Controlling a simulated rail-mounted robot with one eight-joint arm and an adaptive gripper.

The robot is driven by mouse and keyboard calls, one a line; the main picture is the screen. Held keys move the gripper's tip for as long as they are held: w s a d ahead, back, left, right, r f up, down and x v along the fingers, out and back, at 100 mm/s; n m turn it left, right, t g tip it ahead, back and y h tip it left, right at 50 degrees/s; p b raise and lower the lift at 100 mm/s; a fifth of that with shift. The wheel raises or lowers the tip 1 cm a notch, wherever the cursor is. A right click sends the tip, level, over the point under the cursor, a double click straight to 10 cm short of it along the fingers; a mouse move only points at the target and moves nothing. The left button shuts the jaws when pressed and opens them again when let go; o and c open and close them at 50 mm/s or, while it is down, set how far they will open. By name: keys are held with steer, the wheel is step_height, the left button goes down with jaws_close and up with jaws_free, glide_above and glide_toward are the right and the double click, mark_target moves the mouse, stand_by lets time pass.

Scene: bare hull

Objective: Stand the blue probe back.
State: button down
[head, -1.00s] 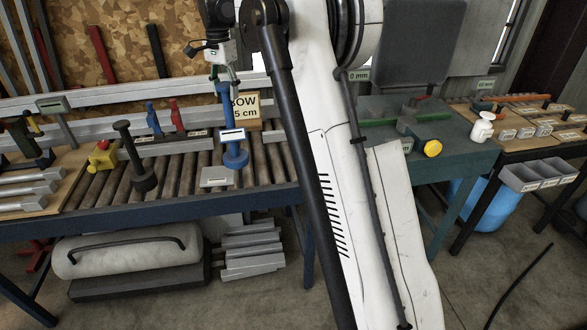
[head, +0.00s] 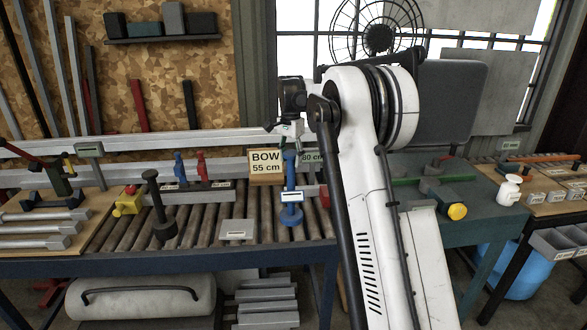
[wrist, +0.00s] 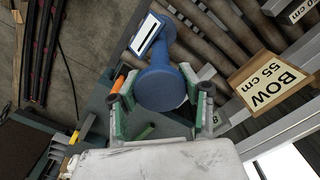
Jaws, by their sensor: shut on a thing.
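The blue probe (head: 291,196) is upright over the right part of the roller conveyor, with a round base, a white label on its stem and a narrower top. My gripper (head: 290,142) is at its upper end, shut on it. In the wrist view the probe's blue round end (wrist: 162,88) sits between the two green-edged fingers of my gripper (wrist: 162,108). I cannot tell whether the base touches the rollers or hangs just above them. A light grey plate (head: 238,230) lies on the rollers to the left of the probe.
A "BOW 55 cm" sign (head: 265,167) stands behind and left of the probe. A black upright probe (head: 155,200) and a yellow block (head: 128,203) stand further left. A red block (head: 324,196) is close on the right. Rollers (head: 205,218) between the black probe and plate are clear.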

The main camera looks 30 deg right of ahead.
mark_target(293, 169)
steer(key=shift+w+d+f, duration=0.1)
steer(key=shift+d+f, duration=0.2)
steer(key=shift+d, duration=0.15)
steer(key=shift+f+p, duration=0.4)
steer(key=shift+f, duration=1.55)
steer(key=shift+f, duration=0.2)
steer(key=c, duration=1.1)
jaws_free()
steer(key=shift+o, duration=0.2)
steer(key=shift+r, duration=0.15)
